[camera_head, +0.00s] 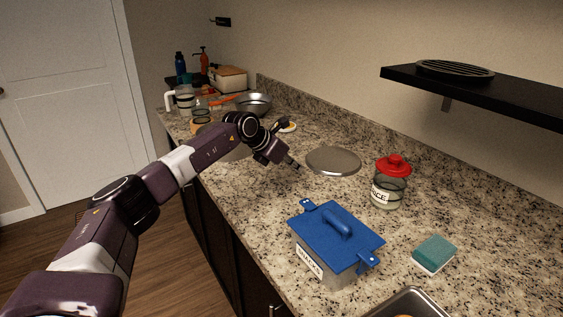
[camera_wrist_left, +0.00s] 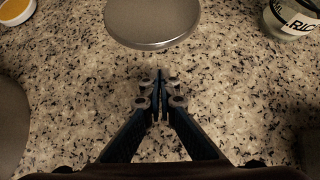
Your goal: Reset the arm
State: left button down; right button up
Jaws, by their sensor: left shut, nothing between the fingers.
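My left arm reaches in from the left over the counter in the head view. Its gripper (camera_head: 294,164) points down towards the counter, near a round silver lid (camera_head: 333,160) that lies flat on the granite. In the left wrist view the gripper (camera_wrist_left: 160,78) is shut, with its fingertips together and nothing between them. The silver lid (camera_wrist_left: 152,20) shows just beyond the fingertips, apart from them. My right gripper shows in neither view.
A container with a blue lid (camera_head: 336,235) stands at the front. A red-topped glass jar (camera_head: 390,186) and a teal sponge (camera_head: 434,253) are to the right. A metal bowl (camera_head: 253,103) stands farther back. A black shelf (camera_head: 480,92) juts from the wall.

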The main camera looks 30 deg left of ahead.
pick_arm(q)
jog(key=shift+s+a+r, duration=0.25)
jog(key=v, duration=0.4)
jog(key=shift+d+r+b, duration=0.1)
jog(key=shift+r+b, duration=0.2)
jog(key=shift+r, duration=0.15)
